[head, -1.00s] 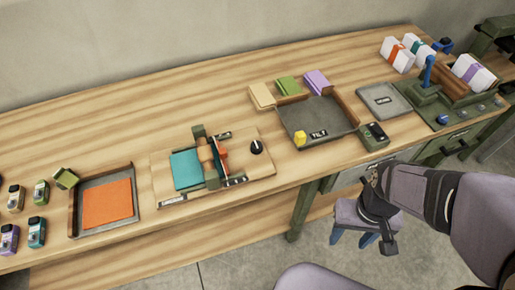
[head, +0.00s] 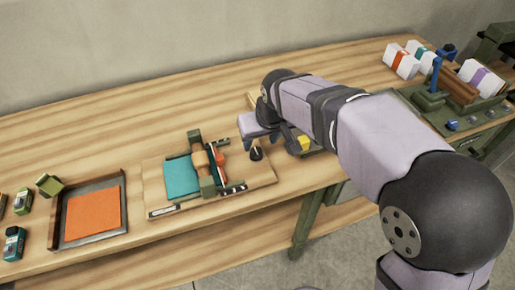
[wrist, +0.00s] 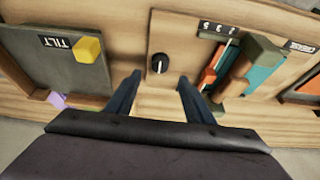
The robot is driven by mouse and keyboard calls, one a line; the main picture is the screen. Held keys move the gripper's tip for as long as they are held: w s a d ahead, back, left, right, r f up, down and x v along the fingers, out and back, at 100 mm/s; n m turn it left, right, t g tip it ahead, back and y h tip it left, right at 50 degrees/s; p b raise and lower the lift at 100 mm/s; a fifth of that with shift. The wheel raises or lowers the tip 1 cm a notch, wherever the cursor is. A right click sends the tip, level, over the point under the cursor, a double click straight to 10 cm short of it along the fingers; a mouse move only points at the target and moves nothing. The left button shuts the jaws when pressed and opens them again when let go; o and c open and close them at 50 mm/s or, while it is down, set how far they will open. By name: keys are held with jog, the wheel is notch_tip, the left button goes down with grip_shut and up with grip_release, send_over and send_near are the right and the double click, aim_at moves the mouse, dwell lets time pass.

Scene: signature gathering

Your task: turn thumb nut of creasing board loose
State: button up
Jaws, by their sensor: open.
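The creasing board (head: 155,180) is a pale wooden board with a teal sheet (head: 182,177) and a green-and-wood clamp (head: 205,165). Its thumb nut, a round black knob (head: 256,153), stands near the board's right end. In the wrist view the knob (wrist: 159,64) shows a white mark and lies just beyond the fingertips, roughly centred between them. My gripper (wrist: 160,77) is open and empty, its two blue fingers spread apart. In the head view my gripper (head: 270,134) is above the bench, behind and to the right of the knob.
The tilt tray (wrist: 50,65) with a yellow block (wrist: 88,50) is close beside the board, partly hidden by my arm in the head view. A tray with an orange sheet (head: 93,216) lies left. White bundles (head: 402,63) stand at the back right.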

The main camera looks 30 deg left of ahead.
aim_at(257, 151)
jog(key=shift+p+x, duration=0.9)
jog(key=shift+x, duration=2.75)
jog(key=c, duration=1)
